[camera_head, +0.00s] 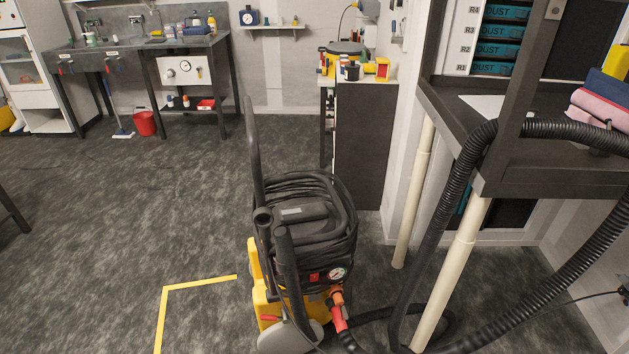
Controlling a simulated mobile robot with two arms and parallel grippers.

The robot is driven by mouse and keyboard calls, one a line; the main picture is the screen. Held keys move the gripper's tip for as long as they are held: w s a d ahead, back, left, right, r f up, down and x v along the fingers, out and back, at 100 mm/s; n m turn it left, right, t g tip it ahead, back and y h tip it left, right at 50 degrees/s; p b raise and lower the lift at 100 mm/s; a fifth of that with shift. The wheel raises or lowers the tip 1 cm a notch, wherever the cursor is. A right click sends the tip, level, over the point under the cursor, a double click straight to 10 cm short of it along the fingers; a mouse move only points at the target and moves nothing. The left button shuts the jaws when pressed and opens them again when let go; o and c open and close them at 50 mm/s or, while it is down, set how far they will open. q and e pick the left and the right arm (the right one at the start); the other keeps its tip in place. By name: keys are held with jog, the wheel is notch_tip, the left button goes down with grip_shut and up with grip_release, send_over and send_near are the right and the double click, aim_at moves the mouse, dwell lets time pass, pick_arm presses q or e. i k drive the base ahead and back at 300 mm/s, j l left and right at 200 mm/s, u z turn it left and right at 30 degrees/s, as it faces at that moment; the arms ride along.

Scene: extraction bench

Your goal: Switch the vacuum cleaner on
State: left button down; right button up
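The vacuum cleaner (310,225) stands upright on the dark floor at the centre. It has a black top wrapped in coiled black cable or hose, a tall black handle (252,150) and a yellow base (262,300). On its front is a small red switch (314,277), left of a round white-faced gauge (338,273). The switch's on or off position is too small to tell. A red and orange coupling (338,308) sits below the gauge. Neither of my grippers shows in this view.
A thick black corrugated hose (445,215) loops over the dark bench (540,170) on the right. Pale pipes (455,265) stand under it. A dark cabinet (362,145) stands behind the cleaner. Yellow tape (200,283) marks the floor at left. The floor left of the cleaner is clear.

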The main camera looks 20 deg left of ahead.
aim_at(313, 277)
jog(key=i+j+u, duration=0.2)
jog(key=u, duration=0.3)
jog(key=i+j+u, duration=0.15)
jog(key=u, duration=0.35)
jog(key=i+l, duration=0.05)
